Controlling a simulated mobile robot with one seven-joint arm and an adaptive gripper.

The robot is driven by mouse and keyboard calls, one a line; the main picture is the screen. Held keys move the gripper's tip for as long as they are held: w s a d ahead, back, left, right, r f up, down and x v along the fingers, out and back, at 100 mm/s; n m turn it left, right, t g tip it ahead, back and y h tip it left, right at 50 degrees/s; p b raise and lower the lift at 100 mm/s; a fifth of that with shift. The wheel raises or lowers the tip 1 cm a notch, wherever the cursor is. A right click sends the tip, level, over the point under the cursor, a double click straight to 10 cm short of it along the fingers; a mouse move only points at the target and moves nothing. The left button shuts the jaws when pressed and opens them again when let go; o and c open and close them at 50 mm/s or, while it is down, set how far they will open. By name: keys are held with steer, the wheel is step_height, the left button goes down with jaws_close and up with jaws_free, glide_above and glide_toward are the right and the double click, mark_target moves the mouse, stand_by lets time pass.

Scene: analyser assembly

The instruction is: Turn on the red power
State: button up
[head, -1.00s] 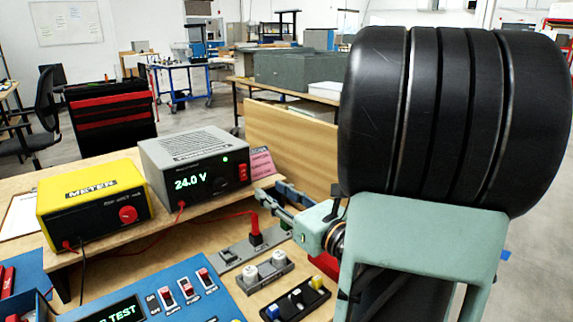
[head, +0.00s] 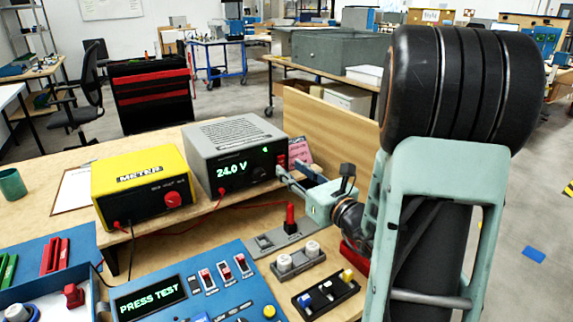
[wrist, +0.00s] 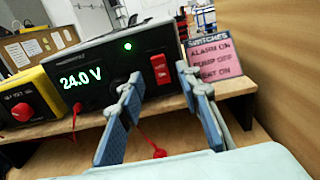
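The grey power supply (head: 236,155) stands on the wooden shelf, its display reading 24.0 V and a small green light lit. Its red rocker switch (wrist: 160,69) is on the right of the front face; in the head view the switch (head: 282,160) is partly hidden by my gripper. My gripper (wrist: 159,76) is open and empty, its fingers spread left and right of the switch in the wrist view. In the head view my gripper (head: 291,170) is close to the supply's front right corner. I cannot tell whether a fingertip touches it.
A yellow meter (head: 145,188) stands left of the supply. A pink switches note (wrist: 212,60) is at right. Below are a blue panel (head: 185,285) reading PRESS TEST, a red lever (head: 290,216), white knobs (head: 298,257) and a black switch block (head: 326,294). A wooden board (head: 335,130) stands behind.

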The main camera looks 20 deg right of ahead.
mark_target(282, 162)
steer(key=shift+w+a, duration=0.15)
steer(key=shift+w, duration=0.65)
steer(key=shift+w+a, duration=0.1)
steer(key=shift+w, duration=0.65)
jaws_close()
